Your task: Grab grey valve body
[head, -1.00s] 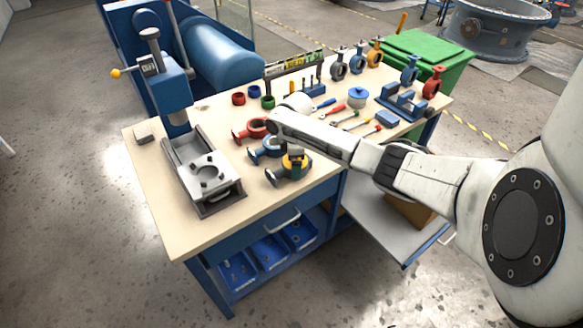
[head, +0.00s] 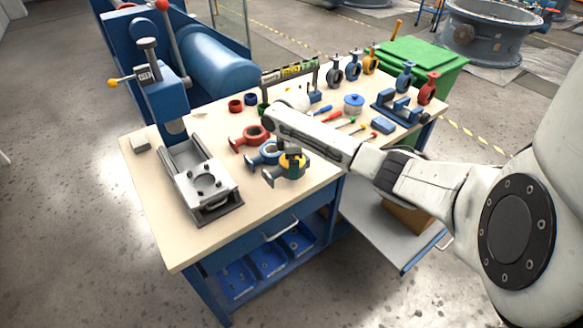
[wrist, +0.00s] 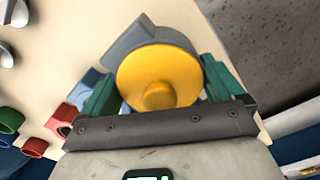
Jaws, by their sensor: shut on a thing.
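The grey valve body (head: 278,172) is at the front of the workbench in the head view, the nearest of the row of valve bodies. In the wrist view the grey valve body (wrist: 140,42) shows as a grey ring behind a round yellow part (wrist: 158,78). My gripper (head: 292,160) comes down on it from above. In the wrist view, the green fingers of my gripper (wrist: 158,85) are shut on it, one on each side. The valve's underside is hidden in the wrist view.
A blue valve body (head: 261,154) lies close beside it, with a red valve body (head: 250,137) beyond. A press with a grey base (head: 206,182) stands to the left. Tools and a blue-lidded pot (head: 353,104) lie to the right. Bare tabletop (head: 175,225) is at the front left.

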